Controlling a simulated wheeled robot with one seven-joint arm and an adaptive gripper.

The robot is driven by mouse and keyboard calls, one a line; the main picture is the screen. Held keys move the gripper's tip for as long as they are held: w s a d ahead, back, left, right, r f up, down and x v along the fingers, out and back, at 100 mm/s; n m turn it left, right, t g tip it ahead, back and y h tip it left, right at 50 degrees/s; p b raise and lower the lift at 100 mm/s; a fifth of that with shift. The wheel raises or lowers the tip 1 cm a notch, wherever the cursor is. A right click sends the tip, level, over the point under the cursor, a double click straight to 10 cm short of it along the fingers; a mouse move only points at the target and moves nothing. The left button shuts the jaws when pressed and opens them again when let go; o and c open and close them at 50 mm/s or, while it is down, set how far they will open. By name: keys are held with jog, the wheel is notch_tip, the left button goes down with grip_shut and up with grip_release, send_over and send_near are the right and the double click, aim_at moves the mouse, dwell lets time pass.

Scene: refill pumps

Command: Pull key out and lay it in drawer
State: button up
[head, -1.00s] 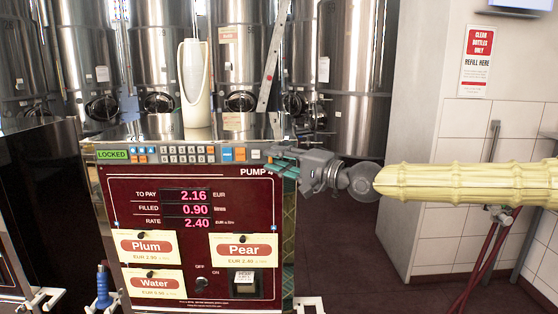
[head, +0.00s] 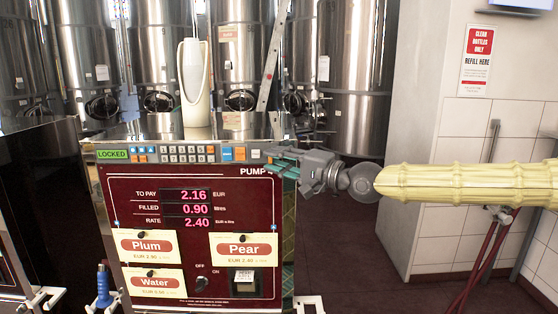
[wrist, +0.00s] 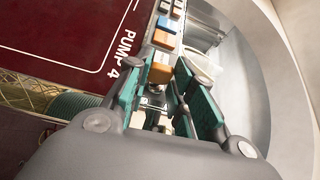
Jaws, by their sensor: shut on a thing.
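The refill pump (head: 140,220) has a dark red front marked PUMP 4, and its key strip (head: 205,154) shows a green LOCKED sign (head: 112,155). My gripper (head: 272,157) is at the right end of this strip, by the pump's upper right corner. In the wrist view, its teal fingers (wrist: 160,84) are shut on a small metallic piece (wrist: 156,100), seemingly the key. The fingers hide most of it, so I cannot tell whether it is still in its lock. I cannot make out a drawer in either view.
A white bottle-shaped container (head: 194,88) stands on top of the pump. Price cards (head: 244,250) hang on its front, with a switch (head: 201,283) below. Steel tanks (head: 345,75) stand behind. Dark floor (head: 340,250) lies open right of the pump.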

jog(key=shift+s+b, duration=0.5)
jog(key=shift+s, duration=2.3)
